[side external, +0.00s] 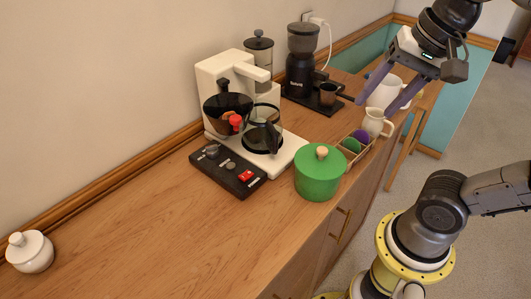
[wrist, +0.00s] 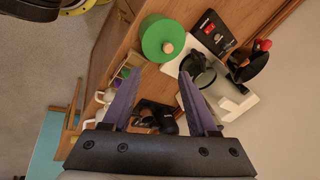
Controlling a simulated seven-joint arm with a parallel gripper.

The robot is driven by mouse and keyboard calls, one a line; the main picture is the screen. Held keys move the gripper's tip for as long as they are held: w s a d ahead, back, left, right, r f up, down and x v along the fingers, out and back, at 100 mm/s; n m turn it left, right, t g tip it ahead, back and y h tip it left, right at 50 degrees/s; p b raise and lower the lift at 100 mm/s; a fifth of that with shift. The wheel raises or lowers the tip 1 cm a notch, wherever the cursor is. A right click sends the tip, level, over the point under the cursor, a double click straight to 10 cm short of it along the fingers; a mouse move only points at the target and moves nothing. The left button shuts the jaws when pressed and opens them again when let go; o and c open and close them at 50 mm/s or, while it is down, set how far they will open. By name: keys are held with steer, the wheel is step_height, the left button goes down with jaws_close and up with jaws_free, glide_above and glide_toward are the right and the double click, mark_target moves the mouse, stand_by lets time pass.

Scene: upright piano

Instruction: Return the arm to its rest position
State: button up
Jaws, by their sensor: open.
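My gripper (side external: 376,107) is at the upper right in the side external view, above the right end of a wooden cabinet top. Its two purple fingers point down and stand apart with nothing between them. In the wrist view my gripper (wrist: 160,72) also shows open and empty. In the side view the fingers overlap a white jug (side external: 384,92) behind them; I cannot tell the exact gap, but they do not grip it.
The cabinet top (side external: 155,220) holds a white coffee machine (side external: 222,70), a black switch box (side external: 228,170), a green lidded pot (side external: 319,175), a black grinder (side external: 301,62), a small cream pitcher (side external: 374,123) and a white lidded jar (side external: 30,252). Its left part is mostly clear.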

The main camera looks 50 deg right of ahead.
step_height(320, 180, down, 8)
steer(key=n+t, duration=0.1)
steer(key=n, duration=1)
steer(key=shift+s+d+r+n, duration=0.15)
steer(key=shift+s+r+n, duration=0.1)
steer(key=shift+n, duration=0.15)
